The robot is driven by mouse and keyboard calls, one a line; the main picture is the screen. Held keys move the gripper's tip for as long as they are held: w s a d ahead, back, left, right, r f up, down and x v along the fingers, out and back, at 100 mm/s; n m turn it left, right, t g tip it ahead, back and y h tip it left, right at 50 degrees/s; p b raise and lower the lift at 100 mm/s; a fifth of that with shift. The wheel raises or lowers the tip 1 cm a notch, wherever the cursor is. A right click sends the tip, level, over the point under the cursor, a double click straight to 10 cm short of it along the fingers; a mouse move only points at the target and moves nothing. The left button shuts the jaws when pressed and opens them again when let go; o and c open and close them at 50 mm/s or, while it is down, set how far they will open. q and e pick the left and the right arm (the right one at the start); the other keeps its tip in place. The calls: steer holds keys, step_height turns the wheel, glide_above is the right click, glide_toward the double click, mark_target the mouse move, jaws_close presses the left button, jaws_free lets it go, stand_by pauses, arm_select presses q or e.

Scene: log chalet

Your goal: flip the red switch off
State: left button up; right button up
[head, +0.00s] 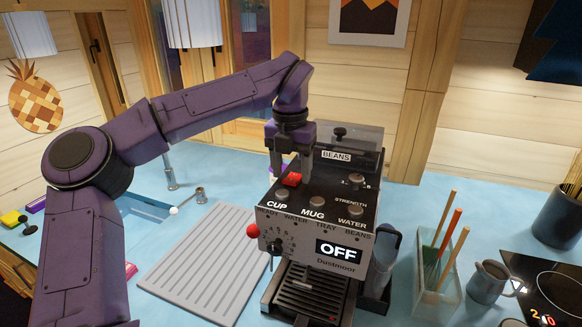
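The machine's front display (338,252) reads OFF. My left gripper (291,168) points down just behind and above the red switch. Its two fingers stand apart with a gap between them, and nothing shows in the gap. I cannot tell whether a finger touches the switch. Which way the rocker is tilted is too small to tell. My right gripper is not in view.
A red ball-ended lever (253,231) sticks out at the machine's left. A ribbed drainboard (199,262) and sink (142,208) lie further left. To the right stand a glass utensil holder (436,270), a grey jug (487,283) and a black hob (550,290).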

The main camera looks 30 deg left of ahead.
mark_target(291, 180)
arm_select(q)
step_height(291, 180, up, 10)
steer(key=shift+s+r, duration=0.25)
steer(key=shift+s, duration=0.05)
stand_by(0.3)
steer(key=shift+d, duration=0.1)
